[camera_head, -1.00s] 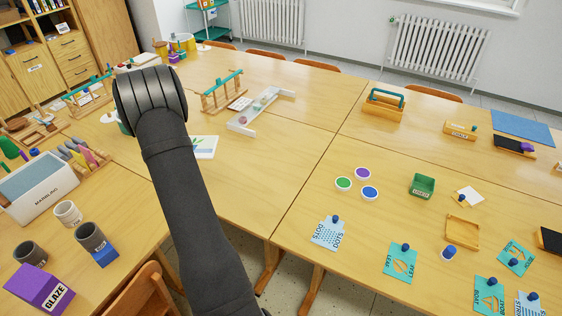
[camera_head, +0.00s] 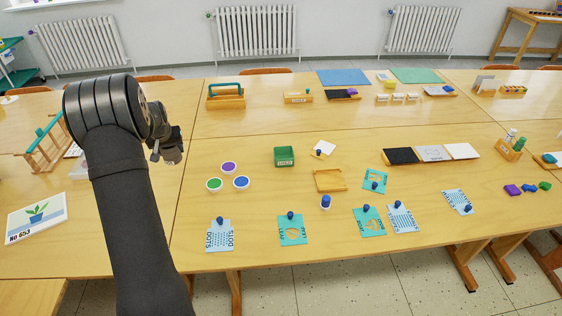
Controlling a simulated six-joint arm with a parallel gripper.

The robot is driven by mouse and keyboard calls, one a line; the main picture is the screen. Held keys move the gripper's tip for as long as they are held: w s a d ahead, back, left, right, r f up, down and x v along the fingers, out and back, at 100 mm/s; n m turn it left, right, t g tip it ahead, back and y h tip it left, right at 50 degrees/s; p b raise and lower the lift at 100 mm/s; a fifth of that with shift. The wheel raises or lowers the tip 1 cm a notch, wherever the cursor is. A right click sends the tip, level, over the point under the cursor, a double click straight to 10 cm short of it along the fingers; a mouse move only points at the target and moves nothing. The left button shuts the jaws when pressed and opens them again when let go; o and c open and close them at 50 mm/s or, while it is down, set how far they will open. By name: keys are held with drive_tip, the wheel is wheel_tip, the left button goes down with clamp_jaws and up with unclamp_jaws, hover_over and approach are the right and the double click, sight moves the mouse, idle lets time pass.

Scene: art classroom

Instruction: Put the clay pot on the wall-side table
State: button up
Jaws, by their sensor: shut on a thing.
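My gripper (camera_head: 168,152) shows just right of my dark wrist, above the tables at left. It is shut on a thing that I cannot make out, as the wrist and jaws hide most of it. I cannot pick out a clay pot anywhere in view. A wooden table (camera_head: 528,17) stands against the wall at the far right, well apart from my gripper.
Joined tables fill the middle. Nearest my gripper are paint dishes (camera_head: 228,168), a green box (camera_head: 284,156) and a wooden toolbox (camera_head: 226,96). Stencils (camera_head: 292,229) lie along the front edge. Radiators (camera_head: 255,33) line the wall. Bare tabletop (camera_head: 240,130) lies right of my gripper.

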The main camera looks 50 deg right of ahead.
drive_tip(key=s+d+m+g+h, duration=0.2)
drive_tip(key=s+d+m, duration=0.4)
drive_tip(key=s+d, duration=2.05)
drive_tip(key=w+a+f, duration=0.1)
drive_tip(key=w+f, duration=0.1)
drive_tip(key=w, duration=0.1)
drive_tip(key=w+a+f, duration=0.1)
drive_tip(key=w+f, duration=0.1)
drive_tip(key=w, duration=0.1)
drive_tip(key=w+f, duration=0.2)
drive_tip(key=w, duration=0.2)
drive_tip(key=shift+a+f, duration=0.3)
drive_tip(key=shift+a, duration=0.1)
drive_tip(key=shift+w+f, duration=0.15)
drive_tip(key=shift+f, duration=1.9)
drive_tip(key=shift+f, duration=0.15)
drive_tip(key=o, duration=1.1)
